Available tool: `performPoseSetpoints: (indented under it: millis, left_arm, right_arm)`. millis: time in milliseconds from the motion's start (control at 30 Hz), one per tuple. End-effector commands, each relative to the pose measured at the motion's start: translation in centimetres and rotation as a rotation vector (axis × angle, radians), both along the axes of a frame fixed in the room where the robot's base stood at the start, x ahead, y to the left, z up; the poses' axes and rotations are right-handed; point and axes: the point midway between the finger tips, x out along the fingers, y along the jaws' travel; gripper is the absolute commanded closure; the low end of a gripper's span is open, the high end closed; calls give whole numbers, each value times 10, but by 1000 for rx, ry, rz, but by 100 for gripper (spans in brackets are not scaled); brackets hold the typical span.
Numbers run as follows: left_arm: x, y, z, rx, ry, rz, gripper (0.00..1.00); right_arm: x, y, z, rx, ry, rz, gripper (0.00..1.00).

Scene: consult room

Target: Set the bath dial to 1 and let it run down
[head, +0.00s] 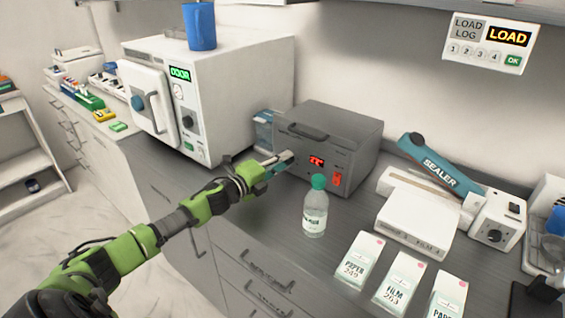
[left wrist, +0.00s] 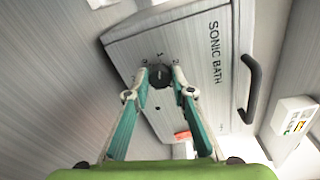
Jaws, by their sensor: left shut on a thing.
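The sonic bath (head: 345,128) is a dark grey box with a lid handle, standing on the counter right of the white steriliser. Its front has a small lit red display (head: 316,161), too small to read surely, and a red switch (head: 337,180). In the left wrist view, the bath (left wrist: 195,45) shows its "SONIC BATH" lettering and a black round dial (left wrist: 160,76). My left gripper (head: 287,158) reaches the bath's front; in the wrist view its fingers (left wrist: 161,80) are closed on the dial's two sides. The gripper hides the dial in the head view. My right gripper does not show.
A clear bottle with a green cap (head: 315,206) stands close in front of the bath. The steriliser (head: 235,75) is left of it, with a blue cup (head: 199,26) on top. A sealer (head: 430,165) and several labelled packets (head: 360,258) are to the right.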

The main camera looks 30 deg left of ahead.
Motion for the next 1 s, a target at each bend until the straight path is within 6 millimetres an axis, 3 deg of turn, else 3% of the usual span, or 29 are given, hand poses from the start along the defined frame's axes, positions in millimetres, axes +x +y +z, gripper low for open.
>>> performPoseSetpoints:
  millis: [100, 133, 200, 667, 1000]
  left_arm:
    - [0, 0, -1, -1, 1, -1, 99]
    - [0, 0, -1, -1, 1, -1, 75]
    - [0, 0, -1, -1, 1, -1, 61]
    - [-5, 1, -1, -2, 1, -1, 61]
    - [-44, 6, 0, -3, 4, -1, 61]
  right_arm:
    - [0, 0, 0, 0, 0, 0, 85]
    - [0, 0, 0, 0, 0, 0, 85]
    - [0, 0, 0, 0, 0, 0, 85]
    - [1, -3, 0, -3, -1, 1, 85]
    - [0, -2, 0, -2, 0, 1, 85]
